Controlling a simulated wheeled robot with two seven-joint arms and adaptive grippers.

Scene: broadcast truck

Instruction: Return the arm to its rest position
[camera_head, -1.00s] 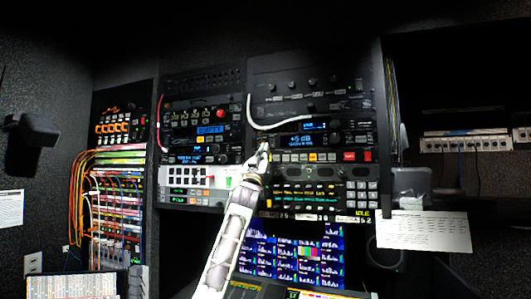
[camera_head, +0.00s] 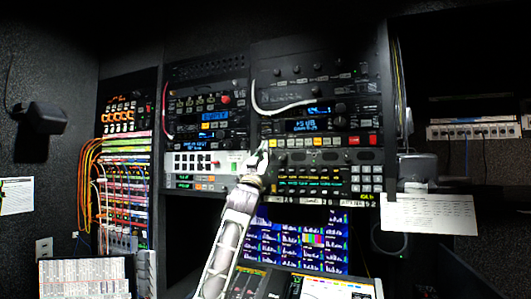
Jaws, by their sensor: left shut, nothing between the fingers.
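My left arm comes up from the bottom middle of the head view. Its gripper (camera_head: 262,158) is shut and empty, in front of the equipment rack (camera_head: 215,158). It shows close to the panel with the button row (camera_head: 310,141), but I cannot tell whether it touches it. The arm covers part of the rack's lower panels and the left edge of the multi-picture screen (camera_head: 300,240). My right gripper is not in view.
A white cable (camera_head: 280,110) loops across the upper rack panel. Orange cables (camera_head: 85,185) hang at the left patch bay. A paper sheet (camera_head: 430,213) hangs at right. A printed sheet (camera_head: 85,278) and a desk panel (camera_head: 335,288) lie at the bottom.

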